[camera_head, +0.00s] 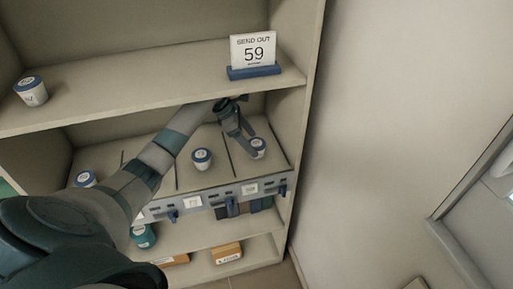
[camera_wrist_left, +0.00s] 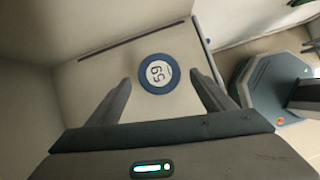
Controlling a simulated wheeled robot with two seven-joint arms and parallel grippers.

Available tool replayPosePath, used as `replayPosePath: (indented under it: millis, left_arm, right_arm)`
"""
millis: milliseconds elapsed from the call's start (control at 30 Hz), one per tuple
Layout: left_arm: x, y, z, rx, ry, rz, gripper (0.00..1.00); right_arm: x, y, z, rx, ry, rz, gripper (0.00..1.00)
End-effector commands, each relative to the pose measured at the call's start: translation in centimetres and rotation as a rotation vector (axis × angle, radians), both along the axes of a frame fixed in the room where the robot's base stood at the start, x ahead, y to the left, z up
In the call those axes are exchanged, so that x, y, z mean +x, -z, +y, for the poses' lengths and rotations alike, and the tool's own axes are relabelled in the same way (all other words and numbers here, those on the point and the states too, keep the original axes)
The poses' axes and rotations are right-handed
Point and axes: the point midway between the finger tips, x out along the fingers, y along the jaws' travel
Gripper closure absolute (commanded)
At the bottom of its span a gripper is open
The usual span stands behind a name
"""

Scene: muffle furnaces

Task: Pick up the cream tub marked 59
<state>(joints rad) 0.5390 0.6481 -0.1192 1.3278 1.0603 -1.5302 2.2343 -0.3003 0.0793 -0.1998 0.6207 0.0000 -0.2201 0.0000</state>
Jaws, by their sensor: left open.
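The cream tub marked 59 (camera_wrist_left: 158,74) has a blue-rimmed round lid and stands in the right-hand lane of the middle shelf. It also shows in the head view (camera_head: 258,150), partly hidden by a finger. My left gripper (camera_head: 247,137) reaches into that lane. In the left wrist view its two fingers (camera_wrist_left: 160,90) are open and apart, with the tub beyond and between their tips. The gap looks empty. I cannot tell from these views whether a finger touches the tub. My right gripper is not in view.
A sign reading "SEND OUT 59" (camera_head: 254,56) stands on the upper shelf above my arm. Other tubs stand in the middle lane (camera_head: 202,159), the left lane (camera_head: 85,179) and on the upper shelf (camera_head: 31,91). Thin dividers part the lanes. The shelf's side panel (camera_head: 305,110) is close on the right.

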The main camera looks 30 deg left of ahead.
Motion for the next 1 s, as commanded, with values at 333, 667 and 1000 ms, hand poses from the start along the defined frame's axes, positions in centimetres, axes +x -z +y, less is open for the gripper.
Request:
replayPosePath:
  millis: [333, 667, 1000]
  left_arm:
    - [1.3, 2.4, -1.7, 0.001, 0.0, -0.001, 0.25]
    - [1.4, 2.6, -1.7, 0.001, 0.0, -0.001, 0.25]
    - [1.4, 2.5, -1.7, 0.001, 0.0, -0.001, 0.7]
  right_arm:
    - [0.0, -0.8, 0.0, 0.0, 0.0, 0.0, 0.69]
    - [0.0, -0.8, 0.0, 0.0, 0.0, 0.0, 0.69]
    - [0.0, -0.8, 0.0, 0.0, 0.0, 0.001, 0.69]
